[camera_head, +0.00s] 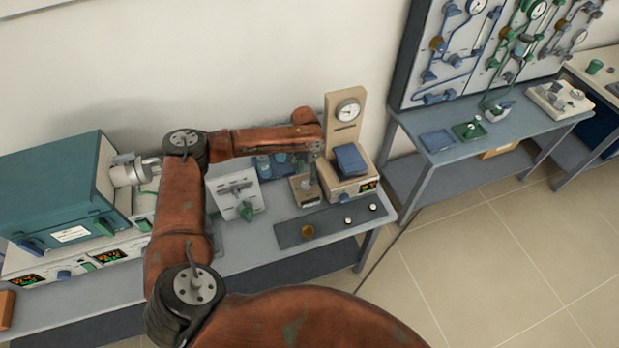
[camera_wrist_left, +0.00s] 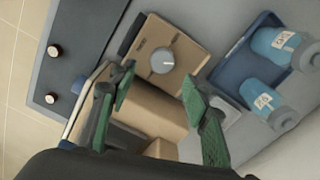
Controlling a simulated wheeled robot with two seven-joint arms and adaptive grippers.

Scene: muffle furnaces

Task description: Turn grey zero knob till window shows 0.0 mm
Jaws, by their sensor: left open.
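A grey round knob (camera_wrist_left: 162,60) with a white mark sits on a small beige box (camera_wrist_left: 143,50) in the left wrist view. The box (camera_head: 297,190) also shows in the head view, beside the tan gauge stand. My left gripper (camera_wrist_left: 157,82) is open, with green fingers either side of the view's middle. The knob appears just beyond and between the fingertips, and I see no contact. In the head view my left gripper (camera_head: 314,165) hangs above the box and partly hides it. A small lit display (camera_head: 368,187) is on the stand's base; its figures are too small to read.
The tan stand carries a round dial (camera_head: 348,110) and a blue block (camera_head: 350,159) close to the gripper. A blue tray (camera_wrist_left: 228,72) with two blue bottles lies right of the box in the wrist view. A dark mat (camera_head: 335,222) with small items lies in front.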

